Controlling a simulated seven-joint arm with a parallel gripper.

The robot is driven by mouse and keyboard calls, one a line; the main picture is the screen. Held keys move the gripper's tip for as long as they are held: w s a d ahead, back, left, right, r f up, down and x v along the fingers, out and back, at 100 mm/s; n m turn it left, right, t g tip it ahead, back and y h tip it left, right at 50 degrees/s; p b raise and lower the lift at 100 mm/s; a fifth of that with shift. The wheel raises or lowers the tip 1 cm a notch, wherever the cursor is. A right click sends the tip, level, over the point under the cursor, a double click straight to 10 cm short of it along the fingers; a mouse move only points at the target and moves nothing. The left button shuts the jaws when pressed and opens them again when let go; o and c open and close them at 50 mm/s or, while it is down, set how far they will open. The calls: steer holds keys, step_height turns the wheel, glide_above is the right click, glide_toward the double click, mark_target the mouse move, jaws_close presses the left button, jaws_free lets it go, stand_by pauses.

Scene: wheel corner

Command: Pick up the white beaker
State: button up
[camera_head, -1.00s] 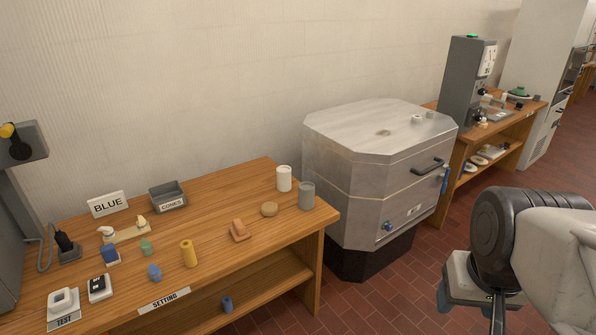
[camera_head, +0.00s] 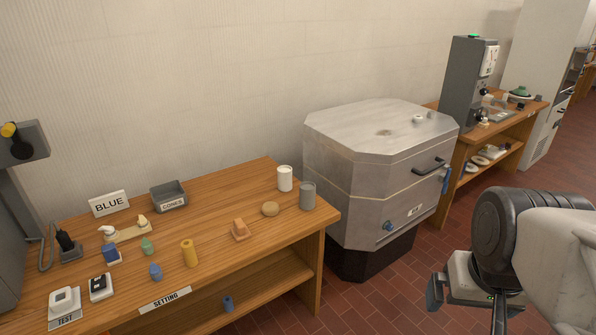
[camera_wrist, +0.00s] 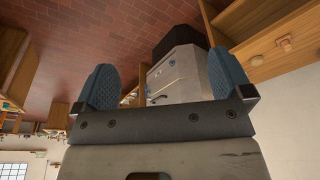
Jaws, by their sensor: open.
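The white beaker (camera_head: 285,178) stands upright near the back right corner of the wooden table, just behind a grey cylinder-shaped vessel (camera_head: 307,195). My gripper (camera_head: 437,290) is low at the right of the head view, well to the right of the table and apart from the beaker. In the wrist view, its two blue fingers stand wide apart with nothing between them (camera_wrist: 164,75). I cannot make out the beaker in the wrist view.
Tiled floor lies open in front.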

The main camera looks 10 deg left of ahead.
stand_by(0.3)
steer(key=w+a+r+n+h, duration=0.15)
steer(key=w+n, duration=0.25)
steer(key=w, duration=0.8)
steer(key=w+a+n+t+h, duration=0.1)
steer(key=w+a+n+h, duration=0.2)
steer(key=w, duration=0.9)
steer(key=w+a+r+n+h, duration=0.1)
steer(key=w+a+n, duration=0.3)
steer(key=w, duration=0.9)
steer(key=n+t+h, duration=0.1)
steer(key=n+t, duration=0.5)
steer(key=n, duration=1)
glide_above(282, 170)
steer(key=s+d, duration=0.8)
steer(key=s, duration=0.1)
step_height(282, 170, down, 20)
steer(key=w+a+f+n+t, duration=0.2)
steer(key=w+a+f+n, duration=0.1)
steer(key=a+f, duration=0.5)
steer(key=a+n, duration=0.1)
steer(key=a, duration=0.1)
steer(key=shift+w+a+f+t+y, duration=0.3)
steer(key=shift+w+a+y, duration=0.05)
steer(key=shift+w+a, duration=0.05)
steer(key=shift+w+d, duration=0.1)
steer(key=shift+x, duration=1.2)
